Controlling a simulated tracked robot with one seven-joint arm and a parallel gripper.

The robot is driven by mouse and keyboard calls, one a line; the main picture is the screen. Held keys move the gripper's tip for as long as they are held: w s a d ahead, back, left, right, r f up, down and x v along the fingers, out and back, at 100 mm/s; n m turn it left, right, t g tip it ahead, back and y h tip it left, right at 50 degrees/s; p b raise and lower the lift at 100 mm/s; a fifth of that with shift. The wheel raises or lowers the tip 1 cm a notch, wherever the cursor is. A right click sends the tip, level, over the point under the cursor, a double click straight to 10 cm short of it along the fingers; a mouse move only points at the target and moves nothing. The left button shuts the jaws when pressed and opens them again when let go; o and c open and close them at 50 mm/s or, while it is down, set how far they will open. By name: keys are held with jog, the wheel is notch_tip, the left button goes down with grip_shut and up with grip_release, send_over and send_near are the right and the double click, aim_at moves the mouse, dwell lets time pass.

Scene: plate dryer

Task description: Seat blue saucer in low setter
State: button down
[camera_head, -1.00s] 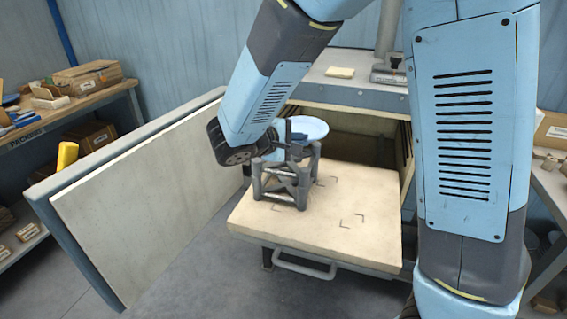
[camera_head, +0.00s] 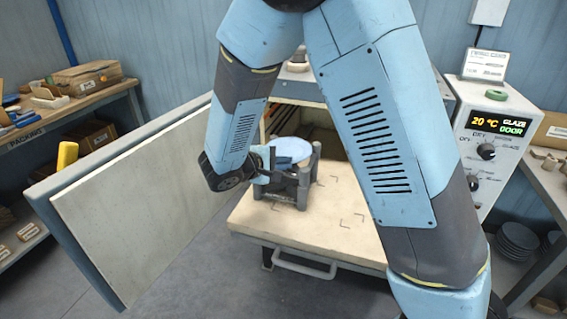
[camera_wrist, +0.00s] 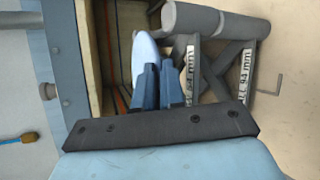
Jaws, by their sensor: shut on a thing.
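The pale blue saucer (camera_head: 290,148) lies about flat at the top of the dark grey setter (camera_head: 287,197), among its upright posts. I cannot tell whether it rests on the setter. My gripper (camera_head: 267,165) is at the saucer's left side, shut on its rim. In the wrist view the saucer (camera_wrist: 146,58) shows nearly edge-on between the blue fingers (camera_wrist: 161,84). The setter (camera_wrist: 221,62), with printed labels on its slanted bars, is just right of the fingers there. The setter stands on the cream slab (camera_head: 335,228). Part of the setter is hidden behind the gripper and saucer.
The open dryer door (camera_head: 130,205) stands left of the slab. The dryer chamber opens behind the setter. Corner marks (camera_head: 352,220) lie on bare slab to the right. A control panel (camera_head: 487,140) is at right; shelves (camera_head: 70,110) are at far left.

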jog(key=c, duration=1.2)
grip_release()
jog(key=v, duration=1.2)
jog(key=s+d+r+m+g+y, duration=0.1)
jog(key=s+d+r+m+g, duration=0.2)
jog(key=d, duration=0.7)
jog(key=d+r+m+g+y, duration=0.25)
jog(key=d+r+g, duration=0.2)
jog(key=d, duration=0.45)
jog(key=s+d+r+m+t+y, duration=0.4)
jog(key=s+d+r+m+y, duration=0.2)
jog(key=s+d, duration=0.5)
jog(key=shift+s+d+r+m, duration=0.2)
jog(key=shift+s+r+m, duration=0.25)
jog(key=shift+s+r, duration=0.4)
jog(key=shift+y, duration=0.25)
